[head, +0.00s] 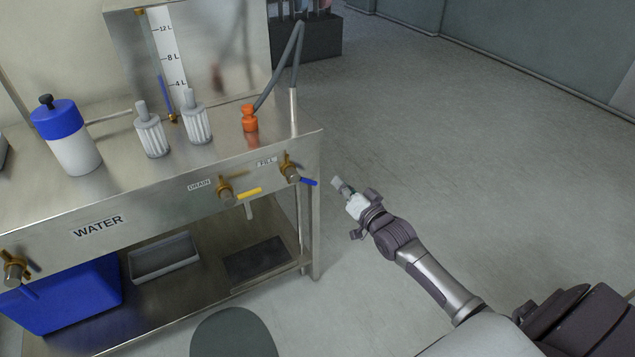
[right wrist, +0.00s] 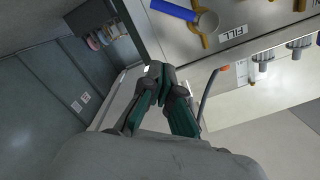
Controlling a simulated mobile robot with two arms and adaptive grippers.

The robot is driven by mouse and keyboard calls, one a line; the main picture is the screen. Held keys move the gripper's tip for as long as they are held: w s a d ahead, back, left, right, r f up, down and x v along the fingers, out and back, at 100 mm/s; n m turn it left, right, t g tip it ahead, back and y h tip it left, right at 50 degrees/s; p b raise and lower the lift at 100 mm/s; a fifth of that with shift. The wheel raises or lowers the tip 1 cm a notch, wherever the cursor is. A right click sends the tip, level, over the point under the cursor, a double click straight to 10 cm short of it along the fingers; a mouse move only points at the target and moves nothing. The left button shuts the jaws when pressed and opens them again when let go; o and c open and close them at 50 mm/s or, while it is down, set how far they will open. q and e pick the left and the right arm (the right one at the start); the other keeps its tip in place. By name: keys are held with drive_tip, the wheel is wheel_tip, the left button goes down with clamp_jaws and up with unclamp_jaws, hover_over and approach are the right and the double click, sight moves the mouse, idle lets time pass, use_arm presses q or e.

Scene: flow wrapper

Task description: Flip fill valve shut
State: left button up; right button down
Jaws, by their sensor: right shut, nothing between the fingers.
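The fill valve (head: 291,173) is a brass valve on the front panel under the FILL label (head: 266,161). In the right wrist view the blue lever (right wrist: 174,10) and the FILL label (right wrist: 233,30) are at the top. My right gripper (head: 339,186) is shut and empty. It is just right of the lever, apart from it. In the right wrist view the closed fingertips (right wrist: 157,69) are below the lever. My left gripper is out of view.
The drain valve with a yellow lever (head: 249,193) is left of the fill valve. An orange fitting (head: 250,119) with a grey hose, white filters (head: 151,134) and a blue-capped bottle (head: 74,147) stand on the steel bench (head: 104,185). The floor to the right is open.

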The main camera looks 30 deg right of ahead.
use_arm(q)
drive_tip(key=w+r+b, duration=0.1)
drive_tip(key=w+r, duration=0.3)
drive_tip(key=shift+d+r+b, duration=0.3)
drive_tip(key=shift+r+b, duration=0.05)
use_arm(e)
drive_tip(key=w+a+f, duration=0.2)
drive_tip(key=w+f, duration=0.1)
drive_tip(key=w, duration=0.4)
drive_tip(key=shift+w+a+f, duration=0.15)
drive_tip(key=shift+a, duration=0.2)
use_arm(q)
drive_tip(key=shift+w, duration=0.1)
use_arm(e)
drive_tip(key=shift+f, duration=0.1)
drive_tip(key=shift+m, duration=0.3)
